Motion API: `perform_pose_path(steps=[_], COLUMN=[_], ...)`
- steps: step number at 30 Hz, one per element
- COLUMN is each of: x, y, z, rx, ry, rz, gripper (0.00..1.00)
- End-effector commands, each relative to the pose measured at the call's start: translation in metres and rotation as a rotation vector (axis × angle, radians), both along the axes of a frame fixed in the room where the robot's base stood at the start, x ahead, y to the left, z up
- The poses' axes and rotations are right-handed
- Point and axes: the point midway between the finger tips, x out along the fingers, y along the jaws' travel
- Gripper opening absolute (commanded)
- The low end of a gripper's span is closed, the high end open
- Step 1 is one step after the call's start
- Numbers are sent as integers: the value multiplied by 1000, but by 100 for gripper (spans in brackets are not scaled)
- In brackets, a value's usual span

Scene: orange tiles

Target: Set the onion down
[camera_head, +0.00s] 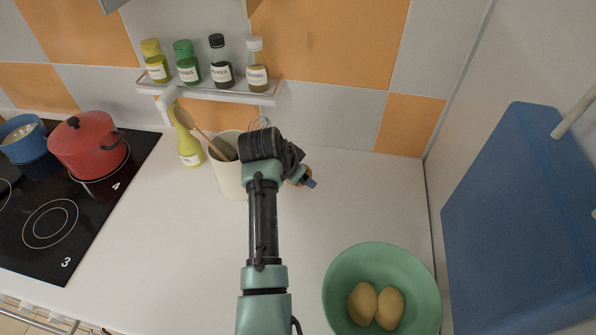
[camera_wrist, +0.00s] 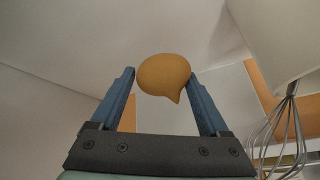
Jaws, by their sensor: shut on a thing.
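The onion (camera_wrist: 164,76) is brownish-orange with a pointed tip, and sits between the blue fingertips of my gripper (camera_wrist: 161,80) in the wrist view. My gripper is shut on it. In the head view my gripper (camera_head: 307,181) is over the back of the white counter (camera_head: 345,200), right of the utensil crock. There my arm hides most of the onion, with only a small brown edge showing. I cannot tell whether the onion touches the counter.
A cream crock (camera_head: 231,178) with a wooden spoon and whisk stands close left of my gripper. A yellow bottle (camera_head: 188,143) is beside it. A spice shelf (camera_head: 215,92) hangs behind. A green bowl (camera_head: 334,292) with two potato-like items is at front right. Counter right of my gripper is clear.

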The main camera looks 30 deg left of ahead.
Motion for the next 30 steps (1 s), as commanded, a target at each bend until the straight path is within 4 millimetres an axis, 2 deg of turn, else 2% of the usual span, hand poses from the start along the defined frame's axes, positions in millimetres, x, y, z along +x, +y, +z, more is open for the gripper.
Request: perform_pose_path(steps=[30], x=[0], y=[0], z=[-16], rx=[0], ry=[-1], rz=[0], gripper=[18])
